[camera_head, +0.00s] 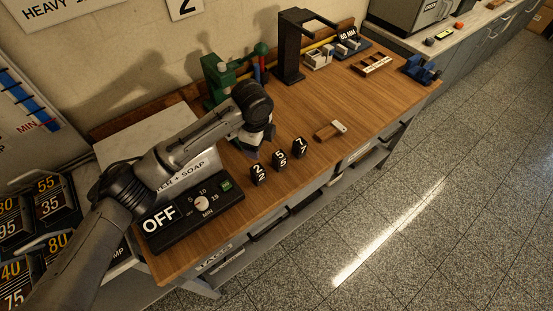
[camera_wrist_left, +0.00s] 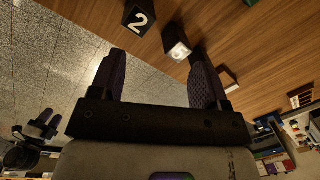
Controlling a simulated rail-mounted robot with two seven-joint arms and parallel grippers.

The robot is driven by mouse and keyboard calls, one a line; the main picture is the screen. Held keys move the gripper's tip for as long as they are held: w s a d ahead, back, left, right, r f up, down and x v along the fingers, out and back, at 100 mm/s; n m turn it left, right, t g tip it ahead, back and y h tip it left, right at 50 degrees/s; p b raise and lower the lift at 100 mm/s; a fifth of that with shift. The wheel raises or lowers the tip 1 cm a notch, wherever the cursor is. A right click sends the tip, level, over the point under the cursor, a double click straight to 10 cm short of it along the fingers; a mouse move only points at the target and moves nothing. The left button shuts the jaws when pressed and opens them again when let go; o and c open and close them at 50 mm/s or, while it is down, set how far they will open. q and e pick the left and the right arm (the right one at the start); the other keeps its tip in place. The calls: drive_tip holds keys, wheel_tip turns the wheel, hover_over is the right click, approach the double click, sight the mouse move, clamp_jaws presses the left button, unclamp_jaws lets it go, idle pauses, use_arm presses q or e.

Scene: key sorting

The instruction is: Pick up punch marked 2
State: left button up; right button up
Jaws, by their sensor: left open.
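The punch marked 2 (camera_head: 258,174) is a small black block with a white number, standing upright on the wooden bench near its front edge. In the left wrist view the punch marked 2 (camera_wrist_left: 140,18) shows at the top, beyond the fingertips. Beside it in a row stand the punch marked 5 (camera_head: 279,160) and the punch marked 7 (camera_head: 300,147). My left gripper (camera_wrist_left: 154,58) is open, with nothing between its fingers. In the head view it is above the bench just behind the punch marked 2, its fingers mostly hidden by the wrist.
A black timer box (camera_head: 185,213) with OFF on it lies left of the punches. A green press (camera_head: 216,80) and a black stand (camera_head: 290,50) rise behind. A wooden piece with a white end (camera_head: 330,130) lies to the right. Bench around it is clear.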

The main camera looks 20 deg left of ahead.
sight(258, 169)
use_arm(q)
drive_tip(key=f+m, duration=0.2)
drive_tip(key=f, duration=0.1)
drive_tip(key=s+f+m+p, duration=0.1)
drive_tip(key=f+m, duration=0.1)
drive_tip(key=f, duration=0.1)
drive_tip(key=f+m+g, duration=0.1)
drive_tip(key=f+m, duration=0.1)
drive_tip(key=shift+s+f, duration=0.35)
drive_tip(key=shift+f, duration=0.05)
wheel_tip(258, 169, down, 4)
drive_tip(key=shift+s+p, duration=0.15)
drive_tip(key=shift+p, duration=0.8)
drive_tip(key=shift+f, duration=0.7)
drive_tip(key=c, duration=1.2)
drive_tip(key=shift+r, duration=0.15)
